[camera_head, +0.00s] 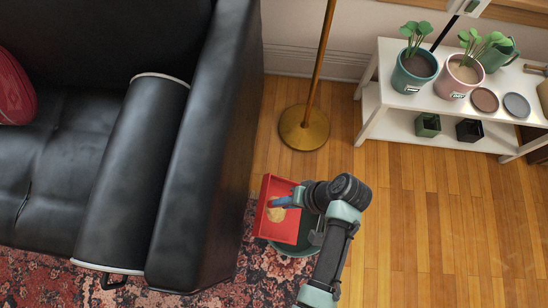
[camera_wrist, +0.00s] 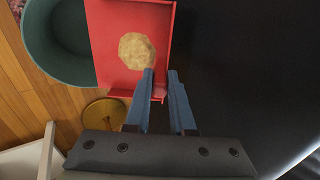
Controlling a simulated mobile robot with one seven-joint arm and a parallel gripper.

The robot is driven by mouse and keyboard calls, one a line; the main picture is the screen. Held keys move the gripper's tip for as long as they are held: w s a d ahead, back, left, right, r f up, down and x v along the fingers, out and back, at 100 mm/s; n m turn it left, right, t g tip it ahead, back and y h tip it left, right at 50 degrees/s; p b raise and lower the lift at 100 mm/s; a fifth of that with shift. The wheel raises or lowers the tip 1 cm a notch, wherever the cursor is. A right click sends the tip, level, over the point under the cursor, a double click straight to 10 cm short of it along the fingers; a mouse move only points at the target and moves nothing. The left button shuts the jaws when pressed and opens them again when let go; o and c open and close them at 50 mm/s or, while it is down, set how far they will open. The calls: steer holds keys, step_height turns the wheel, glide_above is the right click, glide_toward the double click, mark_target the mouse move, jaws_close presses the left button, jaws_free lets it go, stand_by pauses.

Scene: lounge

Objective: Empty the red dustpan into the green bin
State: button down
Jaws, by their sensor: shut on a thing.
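The red dustpan (camera_head: 268,226) is up off the floor between the sofa arm and my arm, with a tan pile (camera_head: 277,211) on it. My gripper (camera_head: 283,202) is at its right side with blue fingers. In the wrist view my gripper (camera_wrist: 161,76) is shut on a small red part at the edge of the dustpan (camera_wrist: 106,52). The tan pile (camera_wrist: 137,50) lies on the pan near the fingertips. The green bin (camera_head: 291,249) is below the dustpan, mostly hidden by it. In the wrist view the bin (camera_wrist: 42,52) shows its open mouth beside the pan.
A black sofa (camera_head: 200,155) stands close on the left. A brass floor lamp base (camera_head: 304,128) is behind the bin. A white shelf (camera_head: 400,112) with potted plants (camera_head: 413,72) stands at back right. A patterned rug (camera_head: 50,276) lies in front; wooden floor on the right is clear.

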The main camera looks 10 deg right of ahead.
steer(key=shift+s+d+r+t+y+b, duration=0.25)
steer(key=shift+d+y, duration=0.25)
steer(key=shift+d, duration=0.25)
steer(key=shift+s+d+r+t+y+b, duration=0.1)
steer(key=shift+s+d+r+y+b, duration=0.15)
steer(key=shift+d+y+b, duration=0.4)
steer(key=shift+s+d+r+t+y+b, duration=0.15)
steer(key=shift+s+d+y, duration=0.2)
steer(key=shift+d, duration=0.55)
